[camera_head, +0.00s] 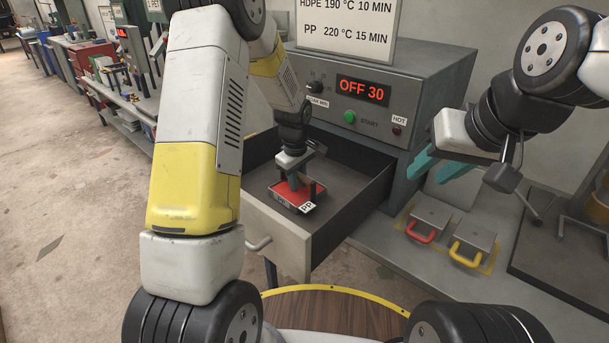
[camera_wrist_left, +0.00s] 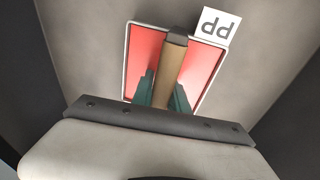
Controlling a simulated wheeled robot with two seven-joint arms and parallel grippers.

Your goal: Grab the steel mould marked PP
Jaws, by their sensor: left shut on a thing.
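The mould marked PP (camera_head: 288,197) lies in the open drawer, with a red top, a pale rim and a white PP tag (camera_head: 307,208) at its corner. In the left wrist view the mould (camera_wrist_left: 206,58) shows a brown bar-like handle (camera_wrist_left: 170,72) across its middle. My left gripper (camera_head: 296,181) reaches down into the drawer, its teal fingers shut on the handle; they also show in the left wrist view (camera_wrist_left: 163,92). Whether the mould touches the drawer floor is hard to tell. My right gripper (camera_head: 440,168) is open and empty above the bench at right.
The drawer (camera_head: 345,213) hangs out of a grey oven (camera_head: 385,125) reading OFF 30. Two steel blocks with a red handle (camera_head: 420,232) and a yellow handle (camera_head: 470,250) sit on the bench at right. A temperature sign (camera_head: 345,30) stands on top.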

